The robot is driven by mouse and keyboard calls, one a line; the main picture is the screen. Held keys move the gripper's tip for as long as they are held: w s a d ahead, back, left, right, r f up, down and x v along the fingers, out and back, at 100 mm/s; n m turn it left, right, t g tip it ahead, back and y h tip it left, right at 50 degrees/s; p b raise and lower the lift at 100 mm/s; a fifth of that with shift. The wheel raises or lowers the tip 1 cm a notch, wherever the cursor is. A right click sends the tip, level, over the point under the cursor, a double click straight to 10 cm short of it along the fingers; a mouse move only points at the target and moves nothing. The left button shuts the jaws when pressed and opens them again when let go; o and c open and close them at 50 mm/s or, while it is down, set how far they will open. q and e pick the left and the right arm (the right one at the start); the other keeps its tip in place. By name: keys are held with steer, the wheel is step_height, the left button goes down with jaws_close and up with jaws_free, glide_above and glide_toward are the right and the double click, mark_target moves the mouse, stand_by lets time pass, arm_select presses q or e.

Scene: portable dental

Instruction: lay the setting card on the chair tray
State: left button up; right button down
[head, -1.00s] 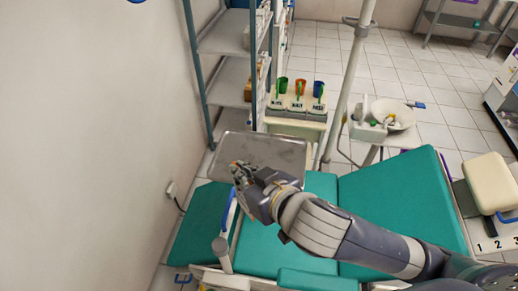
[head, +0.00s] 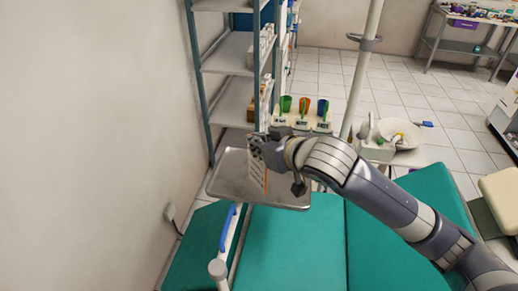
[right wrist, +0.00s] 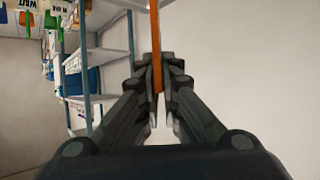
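In the right wrist view my right gripper (right wrist: 158,95) is shut on the card, which shows edge-on as an orange strip (right wrist: 156,45). The chair tray (head: 228,184) is a grey metal tray, and its visible part is bare. My right forearm and gripper cover its upper right part. I cannot tell whether the card touches the tray. My left gripper is not in view.
The green dental chair (head: 290,245) lies below the tray. A shelf rack (head: 225,115) stands behind it, and a white wall (head: 90,150) is at the left. Coloured cups (head: 303,106) and a white basin (head: 405,134) stand beyond my arm.

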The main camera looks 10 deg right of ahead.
steer(key=f, duration=0.1)
steer(key=w+f, duration=0.1)
steer(key=f+p, duration=0.1)
steer(key=shift+w+d+f, duration=0.25)
steer(key=shift+w+f, duration=0.05)
steer(key=shift+f, duration=0.2)
steer(key=c, duration=1.8)
jaws_free()
steer(key=b+v, duration=0.1)
steer(key=v, duration=1.1)
